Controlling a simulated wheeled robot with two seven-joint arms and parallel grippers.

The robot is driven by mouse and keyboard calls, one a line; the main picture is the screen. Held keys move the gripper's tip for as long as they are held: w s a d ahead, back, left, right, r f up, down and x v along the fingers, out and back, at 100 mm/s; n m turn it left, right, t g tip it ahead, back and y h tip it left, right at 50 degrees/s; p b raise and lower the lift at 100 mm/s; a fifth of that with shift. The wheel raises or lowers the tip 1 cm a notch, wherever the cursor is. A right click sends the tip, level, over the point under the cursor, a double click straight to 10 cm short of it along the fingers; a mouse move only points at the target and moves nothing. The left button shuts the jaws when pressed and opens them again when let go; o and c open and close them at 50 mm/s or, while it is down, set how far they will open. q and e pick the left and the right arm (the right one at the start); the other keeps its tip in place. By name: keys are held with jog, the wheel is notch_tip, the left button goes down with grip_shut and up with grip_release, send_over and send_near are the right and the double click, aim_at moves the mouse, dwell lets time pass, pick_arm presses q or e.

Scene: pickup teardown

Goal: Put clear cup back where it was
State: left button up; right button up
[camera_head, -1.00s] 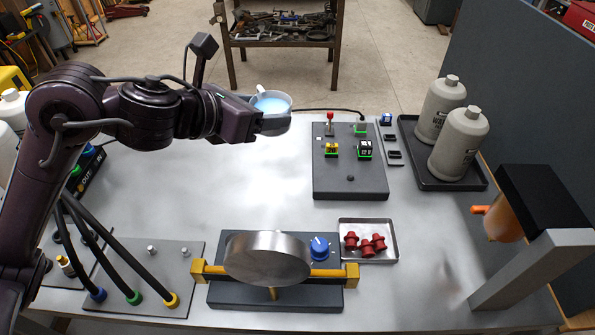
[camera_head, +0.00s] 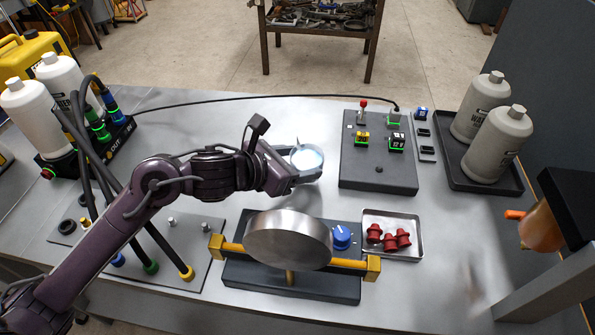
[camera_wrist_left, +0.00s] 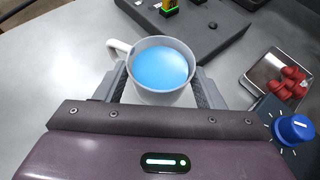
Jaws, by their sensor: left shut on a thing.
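The clear cup (camera_head: 306,159) holds pale blue liquid and sits between the fingers of my left gripper (camera_head: 308,172). The left wrist view shows the cup (camera_wrist_left: 162,72) upright, with its handle to the left and a finger of the gripper (camera_wrist_left: 163,90) on each side. My left gripper is shut on it. The cup is over the bare grey table, left of the dark control panel; whether it touches the table I cannot tell. My right gripper is not in view.
The dark panel (camera_head: 375,178) with a red lever stands right of the cup. In front are a steel disc (camera_head: 288,240) on a stand, a blue knob (camera_head: 341,237) and a tray (camera_head: 412,252) of red parts. A black cable crosses behind. Bare table (camera_head: 215,130) lies behind the arm.

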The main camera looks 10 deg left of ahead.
pick_arm(q)
jog(key=shift+f, duration=1.4)
jog(key=shift+f, duration=0.2)
jog(key=o, duration=1)
